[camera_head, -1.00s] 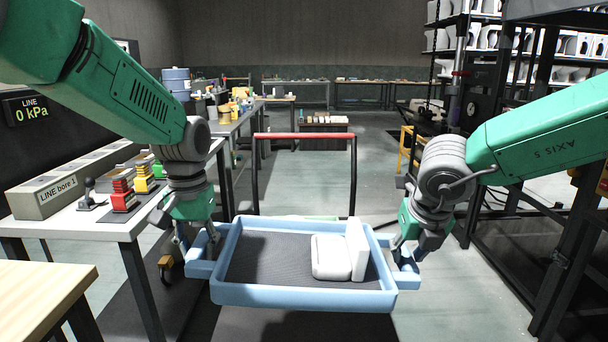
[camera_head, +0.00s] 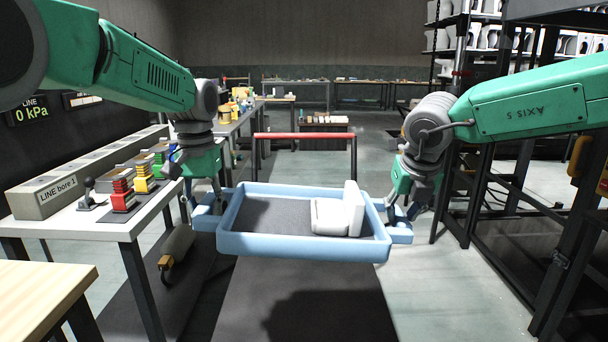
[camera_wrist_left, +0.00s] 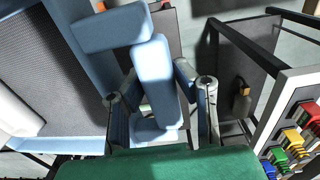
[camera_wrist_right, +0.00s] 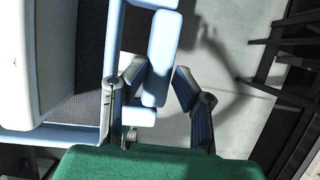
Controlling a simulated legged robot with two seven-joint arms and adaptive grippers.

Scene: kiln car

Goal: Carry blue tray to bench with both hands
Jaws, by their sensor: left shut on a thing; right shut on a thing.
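The blue tray (camera_head: 300,246) hangs in the air in front of me, between my two arms, with a dark mat inside. White blocky pieces (camera_head: 350,212) sit in its right part, one lying and one upright. My left gripper (camera_head: 207,208) is shut on the tray's left handle, which shows between the fingers in the left wrist view (camera_wrist_left: 157,85). My right gripper (camera_head: 402,222) is shut on the right handle, seen between the fingers in the right wrist view (camera_wrist_right: 158,62). The wooden bench top (camera_head: 40,290) is at the lower left, apart from the tray.
A white table (camera_head: 100,226) with colored valve blocks and a grey box (camera_head: 48,196) stands at the left, near my left arm. A cart with a red handle (camera_head: 305,135) is behind the tray. Dark rack posts (camera_head: 560,240) stand at the right. Floor below the tray is open.

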